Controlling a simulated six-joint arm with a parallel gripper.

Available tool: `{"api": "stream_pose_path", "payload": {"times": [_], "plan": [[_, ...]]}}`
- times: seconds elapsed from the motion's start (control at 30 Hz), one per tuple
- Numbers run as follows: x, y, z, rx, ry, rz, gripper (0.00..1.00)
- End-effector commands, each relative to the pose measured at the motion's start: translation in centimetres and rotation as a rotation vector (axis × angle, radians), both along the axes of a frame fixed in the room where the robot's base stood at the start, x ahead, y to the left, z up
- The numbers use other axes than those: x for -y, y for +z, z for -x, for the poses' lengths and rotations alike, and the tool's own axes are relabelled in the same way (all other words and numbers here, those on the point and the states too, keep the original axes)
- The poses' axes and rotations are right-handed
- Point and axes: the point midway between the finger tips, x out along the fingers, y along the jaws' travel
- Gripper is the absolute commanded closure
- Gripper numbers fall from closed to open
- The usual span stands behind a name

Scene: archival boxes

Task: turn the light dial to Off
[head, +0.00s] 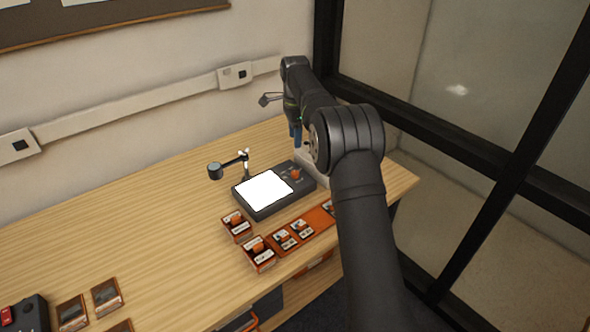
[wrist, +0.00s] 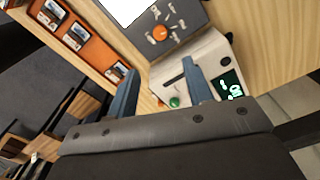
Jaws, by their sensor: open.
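The light dial is an orange knob (wrist: 160,33) on the dark control panel of the light box (wrist: 188,14); small marks surround it, too small to read. In the head view the dial (head: 296,174) sits right of the bright white panel, which is lit. My gripper (wrist: 160,75) is open, its two blue fingers apart with nothing between them. In the head view my gripper (head: 296,136) hangs above and behind the dial, not touching it. The dial's pointing direction is not clear.
A pale device (wrist: 218,58) with a green button and a small display stands beside the light box. A lens on a stand (head: 216,170) is behind the box. An orange tray (head: 318,217) with slides and several small boxes lies in front. The table's left middle is clear.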

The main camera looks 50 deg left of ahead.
Motion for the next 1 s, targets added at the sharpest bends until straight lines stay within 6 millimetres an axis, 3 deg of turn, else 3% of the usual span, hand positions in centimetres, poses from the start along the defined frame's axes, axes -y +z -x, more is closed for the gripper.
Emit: {"api": "stream_pose_path", "payload": {"times": [0.5, 0.7, 1.0], "plan": [[0.0, -11.1, 0.0, -0.001, 0.001, 0.002, 0.53], [0.0, -13.4, 0.0, 0.0, 0.001, 0.0, 0.53], [0.0, -14.1, 0.0, 0.001, 0.001, -0.002, 0.53]]}}
